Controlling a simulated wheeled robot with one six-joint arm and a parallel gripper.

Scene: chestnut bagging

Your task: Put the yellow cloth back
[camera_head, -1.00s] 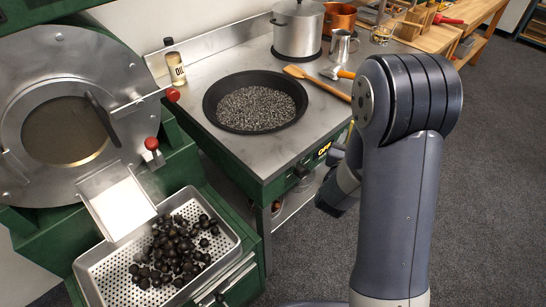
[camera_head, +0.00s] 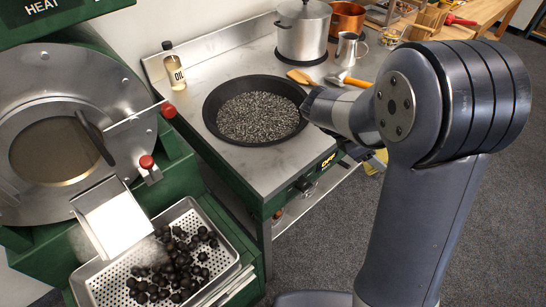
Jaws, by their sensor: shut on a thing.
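A small patch of yellow cloth (camera_head: 374,166) shows beside the stove counter's front right corner, just below my forearm. Most of the cloth is hidden behind my arm. My arm's wrist end reaches left over the counter's front right edge, close to the black pan's right rim. My gripper's fingers are hidden behind my own arm links, so their hold on the cloth does not show.
The wide black pan (camera_head: 211,125) of dark pellets sits on the steel counter (camera_head: 190,86). A perforated tray (camera_head: 107,284) of chestnuts lies lower left.

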